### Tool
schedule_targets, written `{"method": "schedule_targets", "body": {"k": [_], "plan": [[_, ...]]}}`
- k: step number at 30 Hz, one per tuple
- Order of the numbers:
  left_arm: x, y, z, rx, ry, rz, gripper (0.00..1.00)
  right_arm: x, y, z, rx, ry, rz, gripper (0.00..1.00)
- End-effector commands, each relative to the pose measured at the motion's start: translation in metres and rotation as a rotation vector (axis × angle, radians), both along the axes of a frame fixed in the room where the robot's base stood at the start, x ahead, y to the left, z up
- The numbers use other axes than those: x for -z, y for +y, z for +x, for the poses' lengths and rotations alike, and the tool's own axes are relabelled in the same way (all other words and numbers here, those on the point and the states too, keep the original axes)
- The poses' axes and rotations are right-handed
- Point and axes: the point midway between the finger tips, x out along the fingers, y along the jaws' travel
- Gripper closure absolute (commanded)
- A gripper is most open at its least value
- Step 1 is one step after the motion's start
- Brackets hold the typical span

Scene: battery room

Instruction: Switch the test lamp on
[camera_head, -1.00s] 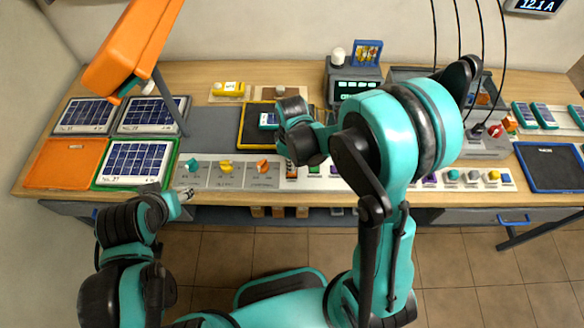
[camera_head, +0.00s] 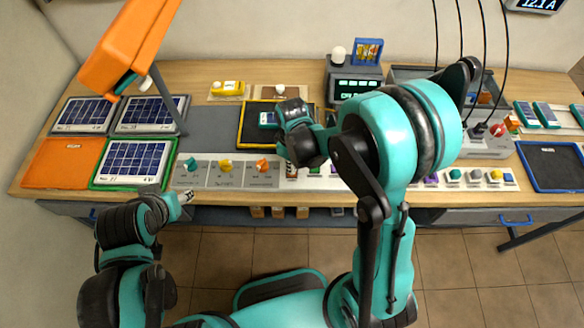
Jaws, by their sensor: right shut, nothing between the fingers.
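The orange lamp (camera_head: 125,50) hangs over the left of the bench on a grey post; I cannot tell whether this is the test lamp or whether it is lit. A grey control strip on the front edge carries a teal knob (camera_head: 191,164), a yellow knob (camera_head: 225,165) and an orange knob (camera_head: 262,165). My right gripper (camera_head: 291,168) is shut and empty at the front edge, just right of the orange knob, partly hidden by its own wrist. My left gripper (camera_head: 186,193) is low in front of the bench near the teal knob; its jaw opening is unclear.
Solar panels (camera_head: 151,114) and an orange mat (camera_head: 63,163) lie at the left. A dark device with a display (camera_head: 357,86) and white bulb (camera_head: 338,53) stands at the back. More coloured knobs (camera_head: 474,176) line the front right. A blue-edged tray (camera_head: 553,164) lies far right.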

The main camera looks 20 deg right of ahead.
Motion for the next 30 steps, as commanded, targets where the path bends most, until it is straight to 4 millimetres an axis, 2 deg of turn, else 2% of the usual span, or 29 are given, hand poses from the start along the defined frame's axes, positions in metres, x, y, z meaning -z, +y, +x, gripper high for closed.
{"method": "schedule_targets", "body": {"k": [17, 30], "plan": [[0.005, 0.000, 0.000, 0.000, 0.000, 0.000, 0.51, 0.005, 0.000, 0.000, 0.000, 0.000, 0.000, 1.00], [-0.021, 0.000, 0.000, 0.000, 0.000, 0.000, 0.51, -0.030, 0.000, 0.000, 0.000, 0.000, 0.000, 1.00]]}}
